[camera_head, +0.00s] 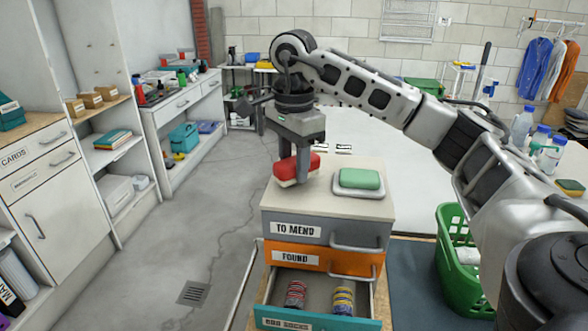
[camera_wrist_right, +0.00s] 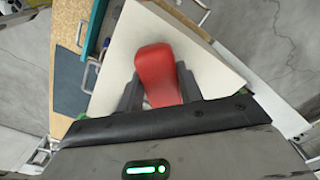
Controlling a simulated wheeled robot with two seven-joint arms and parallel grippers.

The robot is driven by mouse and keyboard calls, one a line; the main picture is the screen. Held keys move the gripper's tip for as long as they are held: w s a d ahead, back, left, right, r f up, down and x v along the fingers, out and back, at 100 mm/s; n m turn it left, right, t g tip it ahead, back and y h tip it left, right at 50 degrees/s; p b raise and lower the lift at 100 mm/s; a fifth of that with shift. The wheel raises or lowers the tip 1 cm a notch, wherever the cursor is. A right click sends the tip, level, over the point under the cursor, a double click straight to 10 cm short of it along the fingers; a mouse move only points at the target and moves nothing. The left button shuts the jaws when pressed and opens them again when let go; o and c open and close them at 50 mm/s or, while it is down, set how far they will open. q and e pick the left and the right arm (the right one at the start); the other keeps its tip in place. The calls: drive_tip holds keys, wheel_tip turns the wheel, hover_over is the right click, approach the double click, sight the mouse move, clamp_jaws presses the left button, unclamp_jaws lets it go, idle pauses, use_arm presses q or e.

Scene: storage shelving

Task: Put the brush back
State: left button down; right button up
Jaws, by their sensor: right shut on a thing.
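The brush (camera_head: 309,163) has a red back and pale bristles underneath. It is at the left side of the small drawer unit's pale top (camera_head: 335,163); I cannot tell whether it touches that top. My right gripper (camera_head: 294,174) points down and is shut on the brush, with a finger on each side. In the right wrist view the brush's red back (camera_wrist_right: 157,72) shows between the two dark fingers (camera_wrist_right: 157,90), over the pale top. My left gripper is not in view.
A green block (camera_head: 359,178) sits on a grey dish to the right of the brush. Below are drawers labelled "TO MEND" (camera_head: 292,229) and "FOUND"; the bottom drawer (camera_head: 318,286) is open with striped rolls inside. A green basket (camera_head: 455,260) stands at the right.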

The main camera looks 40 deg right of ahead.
drive_tip(key=shift+f, duration=0.6)
drive_tip(key=shift+f, duration=0.15)
drive_tip(key=o, duration=1.1)
